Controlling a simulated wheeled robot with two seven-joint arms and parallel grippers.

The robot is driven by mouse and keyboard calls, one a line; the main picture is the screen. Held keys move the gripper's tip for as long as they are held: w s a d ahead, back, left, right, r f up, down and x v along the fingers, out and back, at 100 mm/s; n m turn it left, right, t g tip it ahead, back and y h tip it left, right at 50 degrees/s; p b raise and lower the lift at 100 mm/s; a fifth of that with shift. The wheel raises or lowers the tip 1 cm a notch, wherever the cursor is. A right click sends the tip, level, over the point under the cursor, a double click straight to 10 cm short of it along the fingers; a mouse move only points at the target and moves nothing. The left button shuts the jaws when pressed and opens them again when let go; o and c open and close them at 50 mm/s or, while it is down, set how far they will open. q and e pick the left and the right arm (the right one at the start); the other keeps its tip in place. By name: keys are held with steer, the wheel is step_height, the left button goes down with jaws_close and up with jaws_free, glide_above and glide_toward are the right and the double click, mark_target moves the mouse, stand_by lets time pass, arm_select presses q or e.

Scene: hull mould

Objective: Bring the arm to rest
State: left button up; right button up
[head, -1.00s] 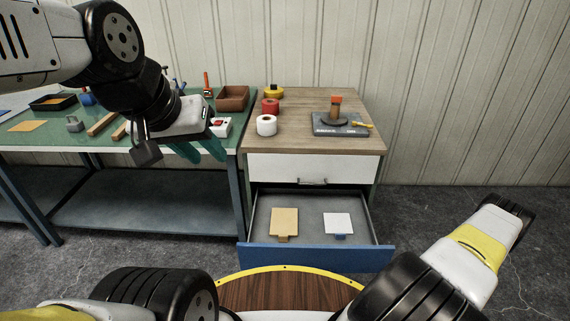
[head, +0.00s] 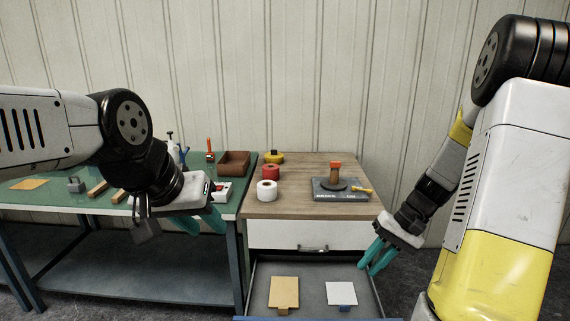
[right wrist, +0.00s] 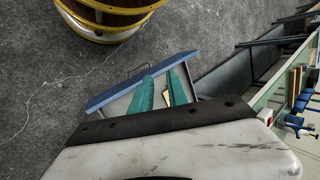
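My left gripper (head: 204,224) hangs over the front edge of the green bench, with its teal fingers apart and nothing between them. My right gripper (head: 373,262) points down over the right side of the open drawer (head: 311,264). Its teal fingers are apart and hold nothing; they also show in the right wrist view (right wrist: 162,92), with the blue-fronted drawer (right wrist: 140,82) beyond them. My right arm comes down from the upper right. In the drawer lie a tan plate (head: 284,291) and a white plate (head: 342,293).
The wooden cabinet top (head: 300,205) carries white (head: 267,190), red (head: 271,173) and yellow (head: 274,157) rolls and a grey block (head: 340,190) with an orange-topped post. The green bench (head: 110,203) holds a brown bin (head: 234,163) and tools. A round wooden, yellow-rimmed piece (right wrist: 110,15) is near the drawer.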

steer(key=s+a+r+n+t+h, duration=0.1)
steer(key=s+r, duration=0.4)
steer(key=r, duration=0.5)
steer(key=s+a+r+n+t+h, duration=0.1)
steer(key=s+a+r+t+h, duration=0.2)
steer(key=s+a+r+t, duration=0.3)
step_height(320, 180, up, 4)
steer(key=shift+s+a, duration=0.15)
steer(key=shift+s, duration=0.15)
steer(key=shift+a+n, duration=0.1)
steer(key=shift+n, duration=0.2)
stand_by(0.8)
